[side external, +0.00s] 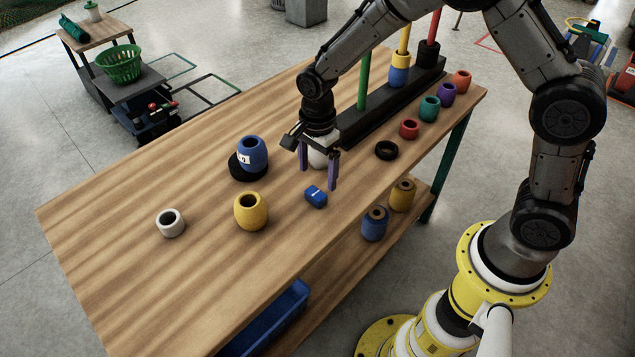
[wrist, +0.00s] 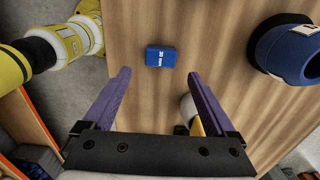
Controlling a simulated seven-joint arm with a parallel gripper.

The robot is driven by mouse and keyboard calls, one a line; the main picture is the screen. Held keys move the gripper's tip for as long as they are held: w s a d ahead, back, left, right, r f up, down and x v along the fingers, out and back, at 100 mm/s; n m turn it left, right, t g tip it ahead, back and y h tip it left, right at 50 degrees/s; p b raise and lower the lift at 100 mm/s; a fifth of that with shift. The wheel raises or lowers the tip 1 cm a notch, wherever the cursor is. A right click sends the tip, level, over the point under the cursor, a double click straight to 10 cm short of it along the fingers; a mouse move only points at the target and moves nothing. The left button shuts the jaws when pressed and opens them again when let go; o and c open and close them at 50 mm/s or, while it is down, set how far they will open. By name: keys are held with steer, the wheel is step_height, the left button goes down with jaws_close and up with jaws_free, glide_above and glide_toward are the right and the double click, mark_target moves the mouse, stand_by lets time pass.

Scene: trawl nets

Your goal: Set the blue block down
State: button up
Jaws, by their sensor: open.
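The blue block (side external: 316,197) lies on the wooden table (side external: 120,220) near its front edge, with a white marking on its face. It also shows in the wrist view (wrist: 160,57), beyond the fingertips and between their lines. My gripper (side external: 319,174) has two purple fingers spread apart with nothing between them. In the side view it hangs over the table just above and behind the block. In the wrist view my gripper (wrist: 158,75) is apart from the block.
A blue barrel-shaped float (side external: 253,154) stands on a black disc left of my gripper. A yellow float (side external: 251,211) and a white ring (side external: 171,223) stand further left. A black rack (side external: 385,108) with coloured posts and several small coloured floats lie to the right. A black ring (side external: 386,150) lies nearby.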

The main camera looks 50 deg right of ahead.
step_height(320, 180, up, 6)
step_height(320, 180, up, 9)
steer(key=n+t, duration=0.2)
steer(key=n, duration=0.3)
glide_above(317, 192)
steer(key=s+d, duration=0.3)
steer(key=s, duration=0.2)
steer(key=s+d+r+n+t, duration=0.1)
steer(key=s+d+r+n, duration=0.1)
steer(key=s+n, duration=0.4)
steer(key=s+d+r+n+t, duration=0.2)
steer(key=s+r+n, duration=0.2)
steer(key=s+n, duration=0.3)
steer(key=s, duration=0.5)
steer(key=shift+s+d+t, duration=0.3)
